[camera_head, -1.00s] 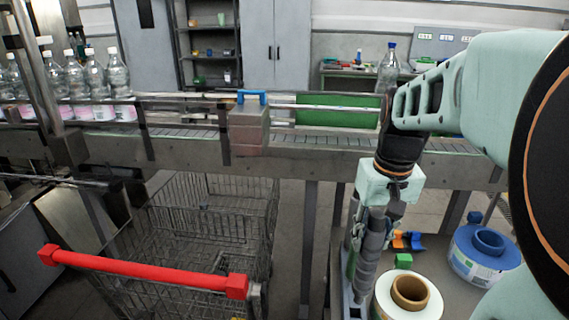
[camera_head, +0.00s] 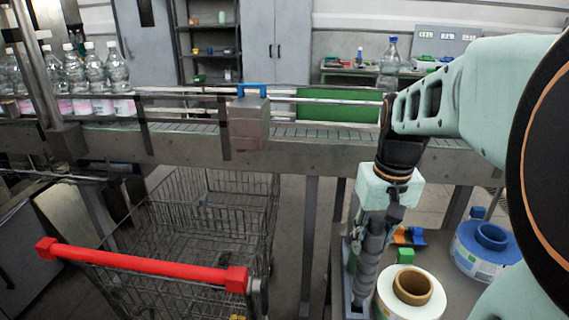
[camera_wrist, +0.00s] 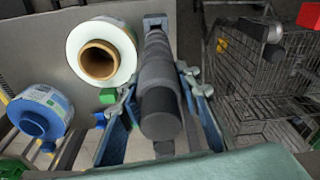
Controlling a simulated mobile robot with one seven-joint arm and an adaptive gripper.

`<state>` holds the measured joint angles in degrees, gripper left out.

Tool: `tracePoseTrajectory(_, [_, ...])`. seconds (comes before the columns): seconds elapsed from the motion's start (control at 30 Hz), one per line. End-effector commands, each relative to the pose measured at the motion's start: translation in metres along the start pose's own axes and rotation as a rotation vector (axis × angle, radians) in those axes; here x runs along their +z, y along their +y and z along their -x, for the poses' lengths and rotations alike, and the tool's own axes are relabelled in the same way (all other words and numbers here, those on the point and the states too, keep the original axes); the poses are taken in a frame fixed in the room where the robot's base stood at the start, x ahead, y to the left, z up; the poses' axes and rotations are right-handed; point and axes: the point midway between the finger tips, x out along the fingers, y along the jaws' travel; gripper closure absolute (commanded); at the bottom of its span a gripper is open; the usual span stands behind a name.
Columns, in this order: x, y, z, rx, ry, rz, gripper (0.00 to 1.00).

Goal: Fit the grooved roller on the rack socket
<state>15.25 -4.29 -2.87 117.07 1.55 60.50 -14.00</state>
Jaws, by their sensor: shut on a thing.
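The grooved roller (camera_wrist: 160,90) is a dark grey ribbed cylinder. It lies lengthwise in the wrist view, its round near end toward the camera. My gripper (camera_wrist: 160,84) has its blue-grey fingers on both sides of it and is shut on it. In the head view the roller (camera_head: 369,262) hangs steeply below my gripper (camera_head: 377,225), slightly tilted. A grey bracket (camera_wrist: 155,20), seemingly part of the rack, is at the roller's far end. I cannot tell whether they touch, and no socket opening is clearly visible.
A white label reel (camera_head: 383,300) with a brown core stands close beside the roller. A blue reel (camera_head: 484,250) and small coloured blocks (camera_head: 408,237) are farther right. A shopping cart (camera_head: 190,235) stands left; a conveyor (camera_head: 290,150) runs behind.

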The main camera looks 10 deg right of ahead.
Motion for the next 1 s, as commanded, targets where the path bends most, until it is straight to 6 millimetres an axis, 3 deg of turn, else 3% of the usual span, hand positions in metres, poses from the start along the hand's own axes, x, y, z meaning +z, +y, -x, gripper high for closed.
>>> tracePoseTrajectory(1.0, [0.005, 0.0, -0.042, 0.0, 0.0, 0.0, 1.0])
